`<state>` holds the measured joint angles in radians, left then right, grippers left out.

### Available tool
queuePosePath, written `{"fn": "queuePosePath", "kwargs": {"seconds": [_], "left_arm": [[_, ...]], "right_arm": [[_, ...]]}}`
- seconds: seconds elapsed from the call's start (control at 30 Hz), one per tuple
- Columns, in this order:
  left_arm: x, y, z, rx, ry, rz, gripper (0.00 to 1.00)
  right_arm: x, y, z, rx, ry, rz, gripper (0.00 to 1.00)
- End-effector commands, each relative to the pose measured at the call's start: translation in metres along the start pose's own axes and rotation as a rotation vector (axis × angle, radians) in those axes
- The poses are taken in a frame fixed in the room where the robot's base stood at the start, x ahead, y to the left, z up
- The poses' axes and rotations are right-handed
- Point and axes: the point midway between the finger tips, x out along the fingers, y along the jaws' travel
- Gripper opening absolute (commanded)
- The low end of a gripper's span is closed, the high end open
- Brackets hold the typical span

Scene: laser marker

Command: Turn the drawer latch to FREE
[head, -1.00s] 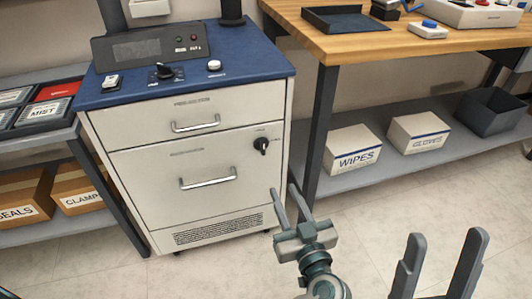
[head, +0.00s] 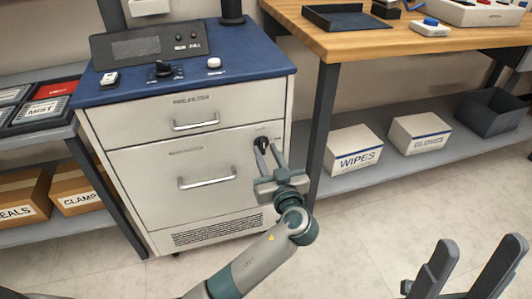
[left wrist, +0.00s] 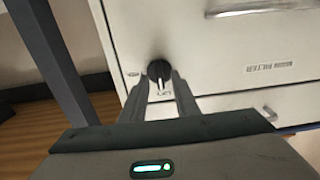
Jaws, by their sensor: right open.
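The drawer latch (head: 263,142) is a small black knob at the upper right of the cabinet's larger lower drawer (head: 145,165). It also shows in the left wrist view (left wrist: 158,70), dark and round with a pale mark at its lower part. My left gripper (head: 268,150) is open and empty, its two fingers pointing at the latch. In the left wrist view the fingers (left wrist: 160,82) lie on either side of the knob; I cannot tell whether they touch it. The lettering by the knob is too small to read. My right gripper (head: 480,243) is open and empty at the lower right.
A metal handle (head: 207,178) is left of the latch. A table leg (head: 318,130) stands close to the cabinet's right side. A shelf at right holds a WIPES box (head: 352,151). The floor (head: 365,230) in front is clear.

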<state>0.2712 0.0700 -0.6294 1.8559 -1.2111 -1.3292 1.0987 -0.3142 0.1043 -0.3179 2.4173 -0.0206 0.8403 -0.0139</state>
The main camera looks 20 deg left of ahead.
Motion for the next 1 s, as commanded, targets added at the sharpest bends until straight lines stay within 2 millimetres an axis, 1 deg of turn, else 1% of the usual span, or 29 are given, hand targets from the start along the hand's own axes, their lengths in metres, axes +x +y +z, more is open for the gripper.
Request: {"fn": "queuePosePath", "kwargs": {"seconds": [0.13,0.43,0.47,0.5,0.57,1.0], "left_arm": [[0.0075,0.0001,-0.0003,-0.001,0.0,0.0,0.28],[0.0087,0.0001,-0.0003,-0.001,0.0,0.0,0.28],[0.0086,0.0001,-0.0003,-0.001,0.0,0.0,0.23],[0.0086,0.0001,-0.0003,-0.001,0.0,0.0,0.14],[0.0086,0.0001,-0.0002,-0.001,0.0,0.0,0.0],[0.0081,0.0002,-0.0003,0.031,-0.002,0.0,0.0]], "right_arm": [[0.0024,0.0006,-0.0018,-0.002,0.02,-0.004,0.53],[0.0019,0.0001,-0.0029,0.001,0.021,-0.007,0.53],[0.0018,0.0,-0.0029,0.001,0.02,-0.007,0.53],[0.0016,-0.0002,-0.0028,0.002,0.019,-0.007,0.53],[0.0014,-0.0003,-0.0027,0.002,0.017,-0.007,0.53],[0.0035,-0.0014,-0.0002,0.005,-0.002,-0.005,0.53]]}}
